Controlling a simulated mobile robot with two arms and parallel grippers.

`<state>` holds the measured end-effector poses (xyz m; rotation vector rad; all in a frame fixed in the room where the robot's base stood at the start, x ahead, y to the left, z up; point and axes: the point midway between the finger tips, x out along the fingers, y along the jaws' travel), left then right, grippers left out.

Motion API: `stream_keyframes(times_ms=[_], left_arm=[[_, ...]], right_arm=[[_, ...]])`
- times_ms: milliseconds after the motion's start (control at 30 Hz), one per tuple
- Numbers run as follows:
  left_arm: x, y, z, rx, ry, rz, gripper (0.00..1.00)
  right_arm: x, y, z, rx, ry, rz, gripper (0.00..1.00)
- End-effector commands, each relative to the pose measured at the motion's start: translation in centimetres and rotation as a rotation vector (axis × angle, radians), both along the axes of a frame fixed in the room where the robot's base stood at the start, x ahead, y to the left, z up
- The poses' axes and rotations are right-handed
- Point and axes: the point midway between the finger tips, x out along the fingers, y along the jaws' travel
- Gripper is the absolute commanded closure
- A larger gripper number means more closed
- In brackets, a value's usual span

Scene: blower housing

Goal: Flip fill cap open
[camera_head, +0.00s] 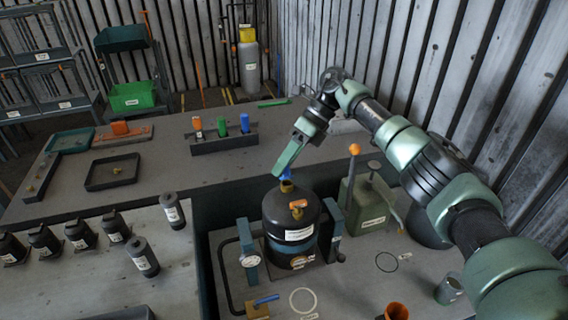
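A black round tank (291,222) with a white label stands upright in the recessed bay at the centre. On its top is a brass neck (286,187) with a small blue piece (286,175) above it, which looks like the fill cap; whether it is open or closed is too small to tell. An orange handle (298,205) sits on the tank's front. My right gripper (283,170) points down from the upper right, its green finger at or very near the blue piece. Contact and the finger gap cannot be made out. My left gripper is not in view.
Clamp-like uprights flank the tank. A green box with an orange-knobbed lever (354,150) stands to its right. A rack (224,139) with orange, green and blue items is behind. An orange cup (397,311) is at the front.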

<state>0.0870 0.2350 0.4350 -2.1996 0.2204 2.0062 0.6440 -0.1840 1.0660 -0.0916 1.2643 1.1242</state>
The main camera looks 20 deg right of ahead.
Motion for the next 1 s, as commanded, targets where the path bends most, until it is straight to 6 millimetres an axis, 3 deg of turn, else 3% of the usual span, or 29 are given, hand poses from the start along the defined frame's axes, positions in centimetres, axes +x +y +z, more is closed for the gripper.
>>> stream_keyframes(times_ms=[167, 600, 1000], left_arm=[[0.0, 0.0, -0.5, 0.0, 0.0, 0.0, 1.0], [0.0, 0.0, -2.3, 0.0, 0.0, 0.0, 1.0], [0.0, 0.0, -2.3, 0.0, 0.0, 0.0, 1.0]], right_arm=[[0.2, -0.6, 0.5, 0.0, 0.0, -0.002, 0.61], [1.0, -4.5, 5.6, -0.001, 0.0, -0.003, 0.61], [0.9, -4.8, 6.1, -0.001, 0.0, 0.001, 0.61]])
